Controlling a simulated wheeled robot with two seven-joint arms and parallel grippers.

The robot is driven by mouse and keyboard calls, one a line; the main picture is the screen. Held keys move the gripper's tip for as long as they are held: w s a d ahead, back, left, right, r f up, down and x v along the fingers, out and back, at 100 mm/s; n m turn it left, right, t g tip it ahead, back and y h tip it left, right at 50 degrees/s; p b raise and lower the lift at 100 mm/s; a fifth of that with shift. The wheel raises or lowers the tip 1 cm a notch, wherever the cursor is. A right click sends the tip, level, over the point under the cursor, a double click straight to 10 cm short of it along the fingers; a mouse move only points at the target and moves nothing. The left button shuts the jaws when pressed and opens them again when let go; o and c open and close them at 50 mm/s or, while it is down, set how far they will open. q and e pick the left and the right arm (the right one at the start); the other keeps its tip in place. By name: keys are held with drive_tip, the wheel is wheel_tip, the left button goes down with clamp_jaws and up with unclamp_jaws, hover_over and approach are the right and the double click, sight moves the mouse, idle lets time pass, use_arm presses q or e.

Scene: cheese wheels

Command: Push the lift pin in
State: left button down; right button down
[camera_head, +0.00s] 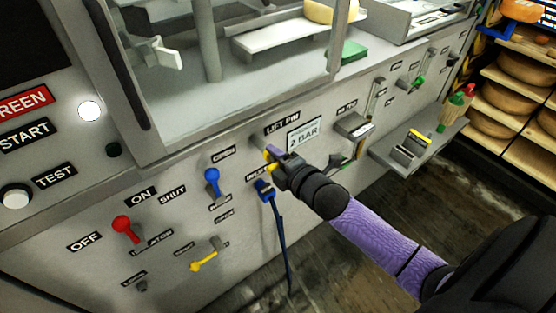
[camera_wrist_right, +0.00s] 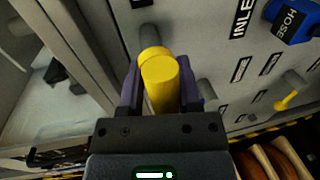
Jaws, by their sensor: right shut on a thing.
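The lift pin, a yellow cylinder, (camera_wrist_right: 163,82) stands between the two purple fingers of my right gripper (camera_wrist_right: 162,88) in the wrist view. Its far end points toward a grey stub on the grey panel; I cannot tell how deep it sits. In the head view my right gripper (camera_head: 275,161) is at the panel just below the "LIFT PIN" label (camera_head: 283,122), with a little yellow showing at its tip. It is shut on the pin. My left gripper is not in view.
A blue hose connector (camera_head: 264,189) with a hanging hose is just below my right gripper. A blue lever (camera_head: 212,182), red lever (camera_head: 124,228) and yellow lever (camera_head: 204,261) stick out to the left. A shelf (camera_head: 388,152) juts out on the right.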

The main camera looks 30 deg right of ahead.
drive_tip(key=shift+w+a+f, duration=0.1)
drive_tip(key=shift+w+f, duration=0.2)
drive_tip(key=shift+w, duration=0.2)
drive_tip(key=shift+w+a+f, duration=0.1)
drive_tip(key=shift+w+f, duration=0.15)
drive_tip(key=shift+w, duration=0.35)
drive_tip(key=c, duration=0.6)
unclamp_jaws()
drive_tip(key=shift+o, duration=0.8)
drive_tip(key=shift+w+r, duration=0.1)
drive_tip(key=shift+w, duration=0.05)
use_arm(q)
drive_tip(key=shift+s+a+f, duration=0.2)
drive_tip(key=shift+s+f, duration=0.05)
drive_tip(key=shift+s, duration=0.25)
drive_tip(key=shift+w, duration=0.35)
use_arm(e)
drive_tip(key=shift+w+d+r, duration=0.1)
drive_tip(key=shift+r, duration=0.1)
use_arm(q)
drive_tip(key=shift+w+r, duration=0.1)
